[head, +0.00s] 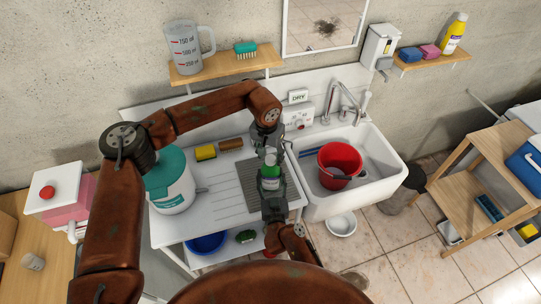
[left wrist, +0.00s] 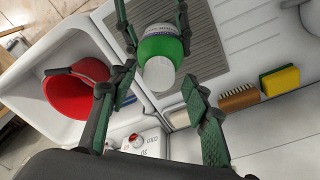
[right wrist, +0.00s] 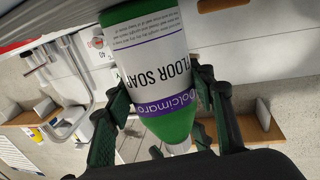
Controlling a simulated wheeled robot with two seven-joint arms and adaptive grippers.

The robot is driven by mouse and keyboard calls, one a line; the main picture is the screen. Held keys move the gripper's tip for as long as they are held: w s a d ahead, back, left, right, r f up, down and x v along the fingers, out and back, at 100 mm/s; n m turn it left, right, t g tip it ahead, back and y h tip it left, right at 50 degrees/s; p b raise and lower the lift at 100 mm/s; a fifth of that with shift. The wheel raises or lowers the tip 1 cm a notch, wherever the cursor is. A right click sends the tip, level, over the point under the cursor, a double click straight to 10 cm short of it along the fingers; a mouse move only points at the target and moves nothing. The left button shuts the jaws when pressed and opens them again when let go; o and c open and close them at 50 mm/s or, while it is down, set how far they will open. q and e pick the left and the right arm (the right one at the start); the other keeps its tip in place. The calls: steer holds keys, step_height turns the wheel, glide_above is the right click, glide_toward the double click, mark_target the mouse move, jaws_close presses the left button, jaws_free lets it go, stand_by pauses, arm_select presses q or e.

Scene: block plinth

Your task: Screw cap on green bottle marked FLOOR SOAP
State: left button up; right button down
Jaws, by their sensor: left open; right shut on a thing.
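The green bottle (head: 270,172) stands roughly upright by the drainboard's ridged area. Its label reads FLOOR SOAP in the right wrist view (right wrist: 155,65). My right gripper (head: 274,196) is shut on the bottle, one finger on each side. A white round piece (left wrist: 159,75) shows on the bottle's top in the left wrist view; I cannot tell whether it is seated cap or bare neck. My left gripper (head: 266,142) is above the bottle, its open fingers (left wrist: 160,90) spread to either side of that white top without visible contact. No separate loose cap is visible.
The white sink (head: 385,186) on the right holds a red bucket (head: 340,158). A tub with a teal lid (head: 168,165) stands left on the counter. A sponge (head: 205,152) and brush (head: 231,143) lie behind the drainboard. A wall shelf (head: 225,65) hangs above.

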arm_select(q)
steer(key=shift+r, duration=2.2)
steer(key=shift+c, duration=0.4)
